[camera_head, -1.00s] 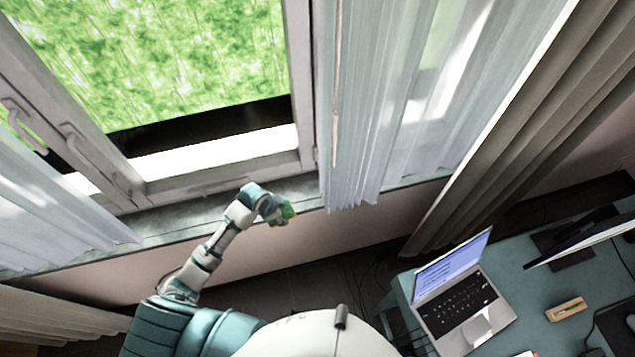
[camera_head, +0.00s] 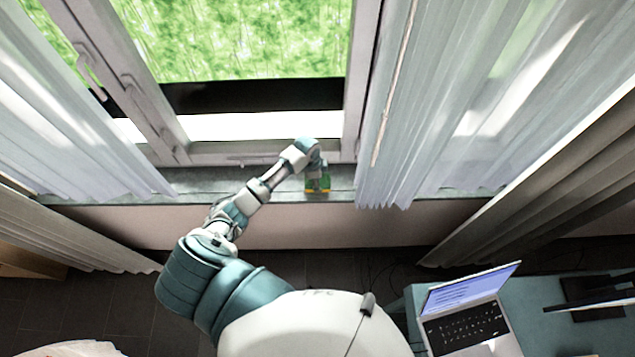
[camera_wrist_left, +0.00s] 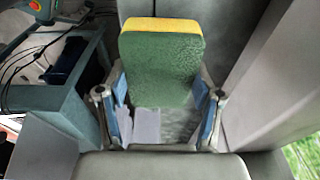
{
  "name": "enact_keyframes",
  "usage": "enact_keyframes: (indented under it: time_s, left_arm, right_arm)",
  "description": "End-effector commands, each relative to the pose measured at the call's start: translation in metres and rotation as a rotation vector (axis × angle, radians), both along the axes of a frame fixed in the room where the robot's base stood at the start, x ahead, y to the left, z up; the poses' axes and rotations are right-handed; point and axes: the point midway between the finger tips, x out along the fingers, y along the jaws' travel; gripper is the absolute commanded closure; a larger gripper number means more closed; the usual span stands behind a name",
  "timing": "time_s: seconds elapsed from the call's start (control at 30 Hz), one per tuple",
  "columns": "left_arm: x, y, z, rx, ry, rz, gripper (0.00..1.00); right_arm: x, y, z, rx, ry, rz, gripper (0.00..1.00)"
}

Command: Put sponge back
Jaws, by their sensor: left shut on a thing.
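The sponge is a green block with a yellow layer. In the head view the sponge (camera_head: 318,185) hangs at my left gripper (camera_head: 316,174), in front of or over the grey window sill (camera_head: 200,184); I cannot tell whether it touches the sill. In the left wrist view the sponge (camera_wrist_left: 160,72) stands out between the two fingers of my left gripper (camera_wrist_left: 160,112), with its yellow edge farthest from the palm. The left gripper is shut on the sponge. My right gripper is in neither view.
Sheer curtains hang left (camera_head: 70,110) and right (camera_head: 400,130) of the gripper, the right one close by. The window frame (camera_head: 355,80) rises behind the sill. A teal desk with a laptop (camera_head: 468,315) stands at the lower right. The sill left of the gripper looks bare.

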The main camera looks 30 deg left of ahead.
Motion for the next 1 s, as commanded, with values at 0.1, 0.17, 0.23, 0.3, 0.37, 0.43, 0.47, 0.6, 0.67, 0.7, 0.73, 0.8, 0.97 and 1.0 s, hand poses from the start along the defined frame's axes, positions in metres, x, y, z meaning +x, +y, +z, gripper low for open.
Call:
enact_keyframes:
  time_s: [0.1,0.17,0.23,0.3,0.37,0.43,0.47,0.6,0.67,0.7,0.73,0.8,0.97,1.0]
  left_arm:
    - [0.008,0.006,-0.005,-0.004,0.004,0.002,0.85]
    - [0.007,0.007,-0.017,-0.007,0.006,0.004,0.85]
    - [0.007,0.009,-0.028,-0.009,0.005,0.004,0.85]
    - [0.007,0.010,-0.035,-0.008,0.003,0.003,0.85]
    - [0.008,0.009,-0.038,-0.006,0.001,0.001,0.85]
    - [0.008,0.008,-0.038,-0.004,0.000,0.001,0.85]
    - [0.008,0.007,-0.038,-0.002,0.000,0.001,0.85]
    - [0.007,0.006,-0.038,0.001,0.002,0.002,0.19]
    - [0.007,0.004,-0.038,0.002,0.003,0.002,0.10]
    - [0.008,0.004,-0.037,0.002,0.003,0.002,0.10]
    - [0.008,0.003,-0.037,0.002,0.003,0.002,0.10]
    - [0.007,0.003,-0.037,0.002,0.003,0.002,0.10]
    - [0.007,0.006,-0.036,-0.001,0.001,0.002,0.10]
    - [0.007,0.006,-0.035,-0.002,0.001,0.002,0.10]
  right_arm:
    - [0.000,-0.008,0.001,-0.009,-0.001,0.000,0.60]
    - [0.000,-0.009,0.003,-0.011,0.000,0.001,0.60]
    - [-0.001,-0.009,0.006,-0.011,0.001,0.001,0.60]
    - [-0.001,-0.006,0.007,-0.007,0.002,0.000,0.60]
    - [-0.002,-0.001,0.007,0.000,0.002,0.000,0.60]
    - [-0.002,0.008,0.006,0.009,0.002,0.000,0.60]
    - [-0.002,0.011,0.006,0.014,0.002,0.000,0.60]
    - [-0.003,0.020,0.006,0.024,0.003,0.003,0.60]
    - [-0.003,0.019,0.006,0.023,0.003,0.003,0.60]
    - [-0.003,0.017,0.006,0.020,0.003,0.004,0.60]
    - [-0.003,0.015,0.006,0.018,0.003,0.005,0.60]
    - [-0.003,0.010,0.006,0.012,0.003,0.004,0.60]
    - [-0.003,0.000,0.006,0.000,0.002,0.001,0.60]
    - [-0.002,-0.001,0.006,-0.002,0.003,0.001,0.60]
